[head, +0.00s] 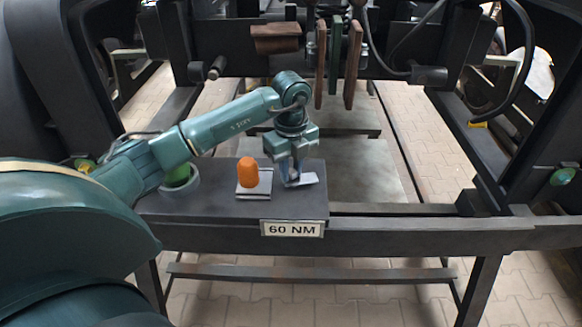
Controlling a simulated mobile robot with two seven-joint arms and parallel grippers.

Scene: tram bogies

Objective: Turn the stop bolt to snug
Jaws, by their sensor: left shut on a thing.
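My left gripper (291,178) points down at a small pale plate (308,179) on the right part of a dark bench top (215,208). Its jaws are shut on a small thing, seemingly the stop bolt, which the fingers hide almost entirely. I cannot make out the bolt's head or how far it is turned. An orange rounded cap (248,172) stands upright on a light square plate (262,190) just left of the gripper, apart from it. My right gripper is out of view.
A "60 NM" sign (291,229) is on the bench's front edge. A grey ring with a green inside (180,178) sits at the bench's left. Brown and green upright plates (338,60) hang behind the gripper. A dark cable (525,60) loops at the upper right.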

